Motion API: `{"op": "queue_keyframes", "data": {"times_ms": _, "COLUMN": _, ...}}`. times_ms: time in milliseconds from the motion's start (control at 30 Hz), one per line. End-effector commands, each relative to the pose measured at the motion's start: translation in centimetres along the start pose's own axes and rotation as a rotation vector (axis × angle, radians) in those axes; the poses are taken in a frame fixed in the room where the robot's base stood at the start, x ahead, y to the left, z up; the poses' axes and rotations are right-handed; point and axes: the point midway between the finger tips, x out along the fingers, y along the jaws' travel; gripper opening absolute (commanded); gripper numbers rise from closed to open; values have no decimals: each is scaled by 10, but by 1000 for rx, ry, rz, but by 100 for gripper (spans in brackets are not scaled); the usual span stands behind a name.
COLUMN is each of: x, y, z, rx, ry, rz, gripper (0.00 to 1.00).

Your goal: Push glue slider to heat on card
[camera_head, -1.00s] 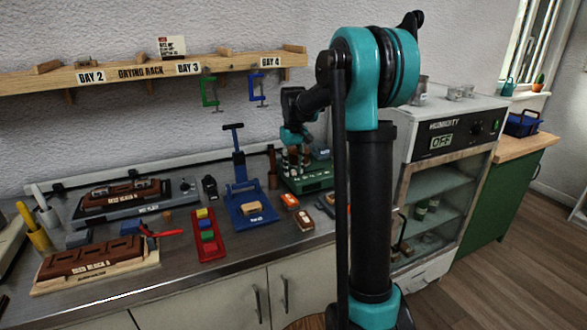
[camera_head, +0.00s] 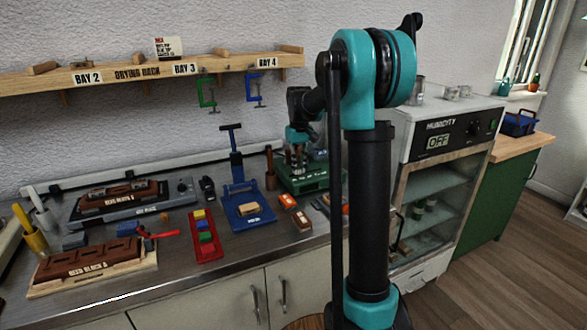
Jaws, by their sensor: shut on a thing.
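My gripper (camera_head: 297,165) is at the back of the bench, low over a green station (camera_head: 305,183) with upright metal and brown parts. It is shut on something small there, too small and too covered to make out. I cannot pick out the glue slider for sure. A small white card (camera_head: 169,46) with red and black print stands on top of the wall rack. Its print is too small to read fully. My arm's upright link hides the right side of the green station.
Reed block A (camera_head: 85,262) is at front left. A glass humidity cabinet (camera_head: 433,195) stands right.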

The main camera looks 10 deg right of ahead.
Motion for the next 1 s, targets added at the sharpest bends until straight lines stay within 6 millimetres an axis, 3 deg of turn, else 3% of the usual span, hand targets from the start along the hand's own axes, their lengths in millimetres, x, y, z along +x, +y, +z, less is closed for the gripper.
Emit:
{"op": "queue_keyframes", "data": {"times_ms": 167, "x": 0, "y": -1, "z": 0, "rx": -1, "ry": 0, "rz": 0, "gripper": 0}}
{"op": "queue_keyframes", "data": {"times_ms": 200, "x": 0, "y": -1, "z": 0, "rx": -1, "ry": 0, "rz": 0, "gripper": 18}}
{"op": "queue_keyframes", "data": {"times_ms": 333, "x": 0, "y": -1, "z": 0, "rx": -1, "ry": 0, "rz": 0, "gripper": 34}}
{"op": "queue_keyframes", "data": {"times_ms": 733, "x": -7, "y": -1, "z": 0, "rx": -1, "ry": 0, "rz": 0, "gripper": 34}}
{"op": "queue_keyframes", "data": {"times_ms": 1000, "x": -55, "y": -1, "z": 0, "rx": -1, "ry": 0, "rz": 0, "gripper": 34}}
